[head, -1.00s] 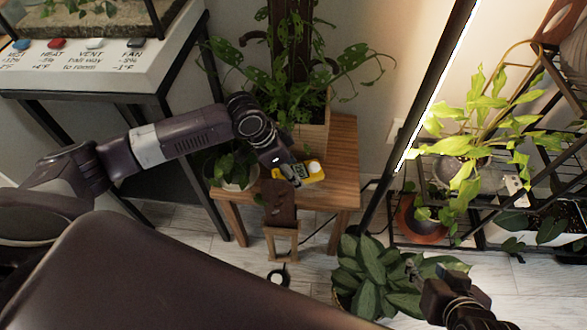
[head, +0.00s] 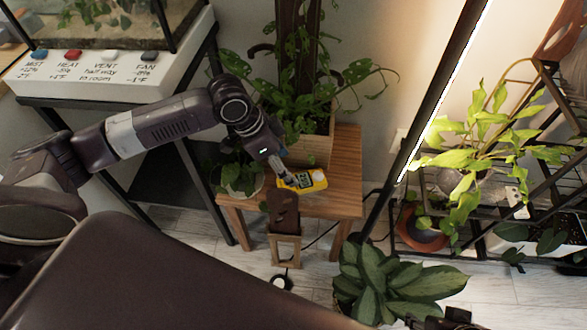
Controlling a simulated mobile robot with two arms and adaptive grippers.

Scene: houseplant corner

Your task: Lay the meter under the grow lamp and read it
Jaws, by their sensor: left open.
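The yellow meter (head: 313,181) lies on the wooden table (head: 343,165), its dark display facing up. My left gripper (head: 284,178) is open at the meter's left end, its fingers close to it; I cannot tell whether they touch. The grow lamp is a bright upright strip (head: 446,92) on a dark pole to the right, apart from the meter. My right gripper (head: 445,319) shows only in part at the bottom edge, and its fingers are hidden.
A wooden planter (head: 312,150) with a leafy plant stands behind the meter. A small potted plant (head: 240,178) is at the table's left. A brown strip (head: 283,208) hangs at its front. A large-leaved plant (head: 385,280) stands on the floor. A dark rack with plants stands right.

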